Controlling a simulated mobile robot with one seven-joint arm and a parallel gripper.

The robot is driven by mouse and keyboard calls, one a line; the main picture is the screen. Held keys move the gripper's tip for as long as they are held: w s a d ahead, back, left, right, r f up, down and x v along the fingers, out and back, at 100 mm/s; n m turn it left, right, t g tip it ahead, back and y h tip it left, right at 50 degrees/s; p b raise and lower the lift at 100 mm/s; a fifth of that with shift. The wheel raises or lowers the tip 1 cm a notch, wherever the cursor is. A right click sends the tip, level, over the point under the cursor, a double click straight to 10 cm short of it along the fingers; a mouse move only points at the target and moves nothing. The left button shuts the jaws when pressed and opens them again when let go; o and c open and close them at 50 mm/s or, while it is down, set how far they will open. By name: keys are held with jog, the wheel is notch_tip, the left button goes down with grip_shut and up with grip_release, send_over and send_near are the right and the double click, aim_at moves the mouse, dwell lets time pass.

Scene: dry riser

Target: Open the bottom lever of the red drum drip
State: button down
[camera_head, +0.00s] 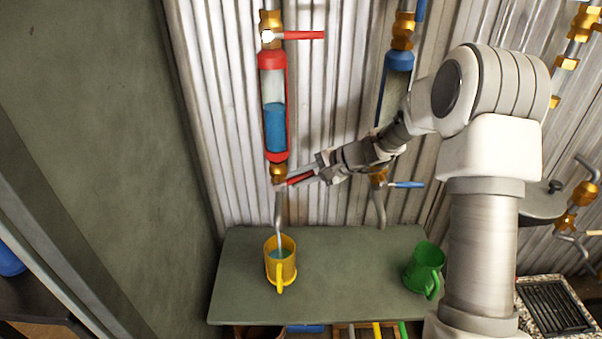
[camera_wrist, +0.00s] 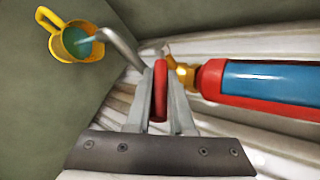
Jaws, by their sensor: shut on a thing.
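The red drum drip (camera_head: 273,110) is upright on the corrugated wall, with blue liquid in its clear section; it also shows in the wrist view (camera_wrist: 265,84). Its top lever (camera_head: 304,35) is red and points right. Its bottom lever (camera_head: 300,178) is red, just below the drum at the brass valve (camera_head: 278,172), and points right and slightly up. My gripper (camera_head: 318,172) is shut on this bottom lever, which shows between the fingers in the wrist view (camera_wrist: 159,90). A yellow mug (camera_head: 280,265) stands under the outlet pipe (camera_head: 278,215) with bluish liquid in it; a pale stream seems to reach it.
A blue drum (camera_head: 398,62) hangs to the right, partly behind my arm, with a blue bottom lever (camera_head: 406,184). A green mug (camera_head: 424,268) stands at the right of the grey-green shelf (camera_head: 345,270). The shelf's middle is clear. A plain wall (camera_head: 95,130) is close on the left.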

jog(key=r+h+p, duration=0.1)
jog(key=p, duration=0.2)
jog(key=a+r+h+p, duration=0.1)
jog(key=h+p, duration=0.1)
jog(key=p, duration=0.1)
jog(key=shift+a+r+n+h, duration=0.15)
jog(key=shift+r+n+h, duration=0.15)
jog(key=a+h+p, duration=0.1)
jog(key=p, duration=0.3)
jog(key=r+h+p, duration=0.1)
jog(key=h+p, duration=0.1)
jog(key=p, duration=0.3)
jog(key=shift+a+r+n+h, duration=0.15)
jog(key=shift+a+n+h, duration=0.15)
jog(key=shift+a, duration=0.05)
jog(key=a+h+p, duration=0.1)
jog(key=h+p, duration=0.1)
jog(key=p, duration=0.2)
jog(key=a+h+p, duration=0.1)
jog(key=h+p, duration=0.1)
jog(key=p, duration=0.2)
jog(key=shift+a+n+p, duration=0.2)
jog(key=shift+n+p, duration=0.15)
jog(key=shift+n, duration=0.05)
jog(key=shift+h, duration=0.3)
jog(key=c, duration=0.8)
grip_release()
